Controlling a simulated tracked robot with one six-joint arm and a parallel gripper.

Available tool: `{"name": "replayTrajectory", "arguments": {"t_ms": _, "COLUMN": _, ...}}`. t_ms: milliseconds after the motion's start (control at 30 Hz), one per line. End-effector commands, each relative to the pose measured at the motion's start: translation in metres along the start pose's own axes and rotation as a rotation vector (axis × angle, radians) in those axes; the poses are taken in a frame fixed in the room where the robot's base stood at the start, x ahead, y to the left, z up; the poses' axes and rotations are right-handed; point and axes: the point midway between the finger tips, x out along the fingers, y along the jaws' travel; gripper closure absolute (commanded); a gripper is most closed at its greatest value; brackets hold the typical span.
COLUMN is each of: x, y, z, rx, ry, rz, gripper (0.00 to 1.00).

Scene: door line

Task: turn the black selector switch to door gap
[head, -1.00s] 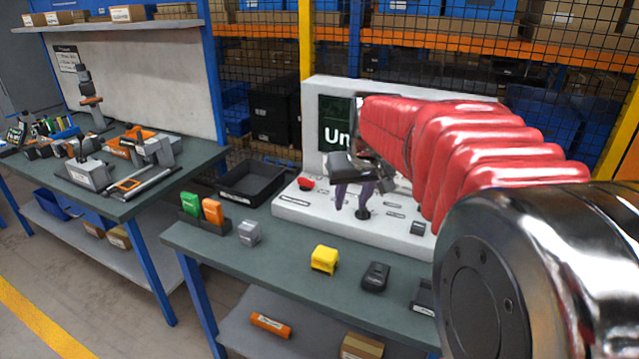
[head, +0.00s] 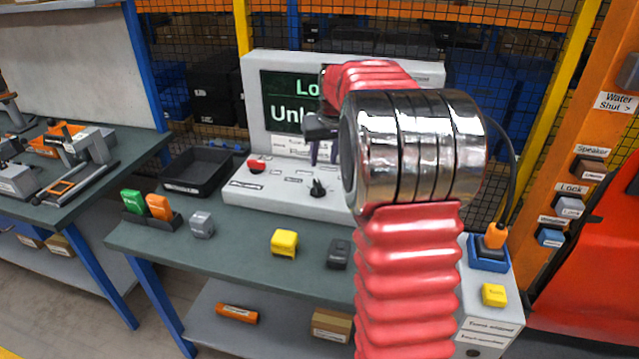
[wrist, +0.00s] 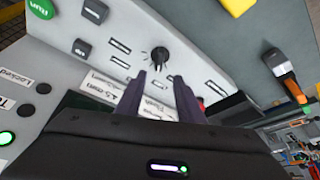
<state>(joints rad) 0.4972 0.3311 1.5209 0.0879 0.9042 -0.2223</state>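The black selector switch (head: 318,188) stands on the white sloped console (head: 240,197), below the screen. In the wrist view the switch (wrist: 160,56) lies just beyond the gap between my two dark fingertips, with small labels around it too blurred to read. My gripper (head: 313,152) is above the switch in the head view. In the wrist view my gripper (wrist: 160,78) has its fingers apart with nothing between them. It appears clear of the knob.
A red button (head: 256,165) sits left on the console. A black tray (head: 198,170), green and orange pieces in a holder (head: 145,207), a grey block (head: 202,224) and a yellow block (head: 284,242) are on the bench. A blue-based charger (head: 490,250) stands right.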

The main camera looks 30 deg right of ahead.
Motion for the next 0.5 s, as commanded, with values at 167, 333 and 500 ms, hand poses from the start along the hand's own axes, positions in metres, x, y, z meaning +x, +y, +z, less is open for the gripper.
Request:
{"name": "replayTrajectory", "arguments": {"t_ms": 167, "x": 0.007, "y": 0.001, "z": 0.001, "rx": 0.002, "ry": -0.003, "rz": 0.0, "gripper": 0.66}}
{"name": "replayTrajectory", "arguments": {"t_ms": 333, "x": 0.025, "y": 0.001, "z": 0.001, "rx": 0.002, "ry": -0.003, "rz": 0.0, "gripper": 0.66}}
{"name": "replayTrajectory", "arguments": {"t_ms": 500, "x": 0.051, "y": 0.001, "z": 0.001, "rx": 0.002, "ry": -0.004, "rz": 0.0, "gripper": 0.66}}
